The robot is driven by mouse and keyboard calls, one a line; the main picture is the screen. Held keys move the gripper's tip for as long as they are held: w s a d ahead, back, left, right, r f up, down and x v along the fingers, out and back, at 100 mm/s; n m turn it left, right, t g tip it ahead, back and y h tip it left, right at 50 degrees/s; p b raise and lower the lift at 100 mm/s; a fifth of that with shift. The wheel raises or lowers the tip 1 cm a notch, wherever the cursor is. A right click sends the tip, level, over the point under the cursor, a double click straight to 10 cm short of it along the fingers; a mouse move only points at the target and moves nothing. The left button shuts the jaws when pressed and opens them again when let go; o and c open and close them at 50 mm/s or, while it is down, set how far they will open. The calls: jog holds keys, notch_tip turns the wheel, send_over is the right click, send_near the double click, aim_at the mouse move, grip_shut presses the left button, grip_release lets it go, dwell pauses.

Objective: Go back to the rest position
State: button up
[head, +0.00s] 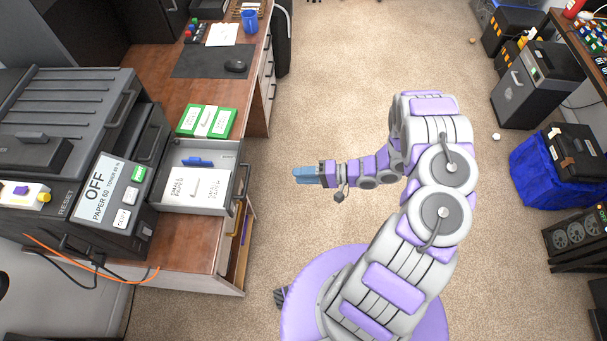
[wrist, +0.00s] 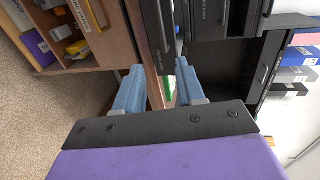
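My gripper (head: 306,174) is at the end of my purple and grey arm, in the middle of the head view. It points left, over the floor, apart from the desk. In the wrist view, the two blue fingers of my gripper (wrist: 158,88) stand apart with nothing between them, so it is open and empty. To its left in the head view is a printer (head: 120,190) with a display reading OFF. The printer's paper drawer (head: 228,160) is pulled out and holds white paper (head: 197,188) and a blue item (head: 199,161).
The wooden desk (head: 178,95) carries a mouse (head: 235,66), a blue cup (head: 250,20) and a green-and-white box (head: 206,121). Dark cases (head: 540,85) and a blue bin (head: 555,190) stand at the right. The carpet (head: 350,60) between is mostly clear.

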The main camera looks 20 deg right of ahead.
dwell(0.5)
jog(key=w+d+r+n+t+h, duration=0.1)
jog(key=w+d+r+h, duration=0.1)
jog(key=w+d+h, duration=0.45)
jog(key=w+d+r+n+h, duration=0.15)
jog(key=w+d+h, duration=0.25)
jog(key=d, duration=0.5)
jog(key=s+d+r+h, duration=0.1)
jog(key=d+r+h, duration=0.3)
jog(key=r, duration=0.5)
jog(key=s+d+r+h, duration=0.1)
jog(key=d+r+h, duration=0.25)
jog(key=r, duration=0.45)
jog(key=s+a+r+m+g+h, duration=0.1)
jog(key=s+a+r+g, duration=0.2)
jog(key=s, duration=0.4)
jog(key=s+a+r+m+g, duration=0.1)
jog(key=s+a+r, duration=0.2)
jog(key=s+r, duration=0.3)
jog(key=s+a+r+n+g+y, duration=0.2)
jog(key=s+a+n+g+y, duration=0.2)
jog(key=s+a, duration=1.5)
jog(key=s, duration=0.4)
jog(key=shift+s+a+r+g+y, duration=0.15)
jog(key=shift+r+g+y, duration=0.15)
jog(key=shift+r, duration=0.1)
